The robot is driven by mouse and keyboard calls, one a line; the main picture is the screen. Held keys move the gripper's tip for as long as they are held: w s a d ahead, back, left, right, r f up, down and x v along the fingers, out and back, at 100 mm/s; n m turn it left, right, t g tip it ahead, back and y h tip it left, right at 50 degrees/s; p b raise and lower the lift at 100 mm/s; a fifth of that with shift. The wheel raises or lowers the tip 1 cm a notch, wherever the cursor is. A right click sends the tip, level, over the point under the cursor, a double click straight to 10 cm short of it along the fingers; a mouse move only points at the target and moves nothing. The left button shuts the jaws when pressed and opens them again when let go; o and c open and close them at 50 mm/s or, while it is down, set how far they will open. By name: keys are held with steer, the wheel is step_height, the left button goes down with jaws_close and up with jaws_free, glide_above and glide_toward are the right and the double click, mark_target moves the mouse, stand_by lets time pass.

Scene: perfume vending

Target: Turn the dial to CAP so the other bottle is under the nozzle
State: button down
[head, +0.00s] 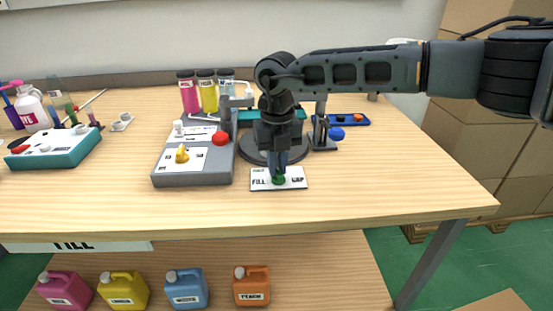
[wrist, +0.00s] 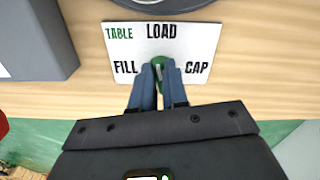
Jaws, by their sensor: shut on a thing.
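The green dial (wrist: 158,60) sits on a white plate (head: 298,183) marked TABLE, LOAD, FILL and CAP, near the table's front. My gripper (wrist: 159,75) points down over the plate and its fingers are shut around the dial. In the head view the dial (head: 278,181) shows just below my fingertips (head: 278,177). The fingers cover most of it, so I cannot tell which word it points to. A round grey turntable (head: 246,153) lies behind the plate, partly hidden by my arm. The bottles and the nozzle cannot be made out clearly behind my arm.
A grey control box (head: 193,176) with a yellow knob and red button stands left of the plate. A black press-like stand (head: 322,135) and a blue tray (head: 350,120) are right of my gripper. Pink and yellow cylinders stand behind. The table's front right is clear.

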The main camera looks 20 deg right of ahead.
steer(key=m+p, duration=0.1)
steer(key=m, duration=0.1)
steer(key=m+p, duration=0.1)
steer(key=m, duration=0.2)
steer(key=shift+d+r+m+p, duration=0.2)
steer(key=shift+m+p, duration=0.1)
steer(key=m+p, duration=0.2)
steer(key=m, duration=0.2)
steer(key=shift+s+d+p, duration=0.1)
steer(key=shift+s+p, duration=0.05)
steer(key=shift+p, duration=0.25)
steer(key=m+p, duration=0.3)
steer(key=m, duration=0.1)
steer(key=m+p, duration=0.2)
steer(key=shift+s+r+m+p, duration=0.1)
steer(key=shift+s+m+p, duration=0.2)
steer(key=shift+m, duration=0.1)
steer(key=m+p, duration=0.2)
steer(key=p, duration=0.1)
steer(key=shift+m, duration=0.3)
steer(key=shift+m+p, duration=0.45)
steer(key=shift+m, duration=0.05)
steer(key=shift+f, duration=0.25)
steer(key=c, duration=1.1)
jaws_free()
steer(key=shift+c, duration=0.2)
